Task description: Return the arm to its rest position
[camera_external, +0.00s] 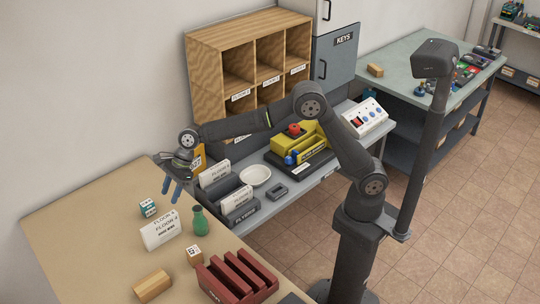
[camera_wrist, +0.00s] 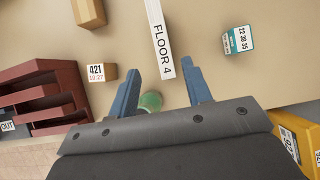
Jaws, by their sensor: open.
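A white FLOOR 4 block (camera_wrist: 157,35) lies ahead of the fingers in that view. A green bottle (camera_external: 200,221) stands beside the block on the table; in the wrist view it shows partly between the fingers, its lower part hidden by my gripper. My arm reaches left from its base over the grey bench.
The tan table (camera_external: 100,220) holds a teal-and-white cube (camera_external: 148,208), a small tan cube (camera_external: 194,255), a wooden block (camera_external: 152,286) and a red slotted rack (camera_external: 237,277). The grey bench holds card holders, a white bowl (camera_external: 255,174) and a yellow machine (camera_external: 292,145). Wooden pigeonholes (camera_external: 235,65) stand behind.

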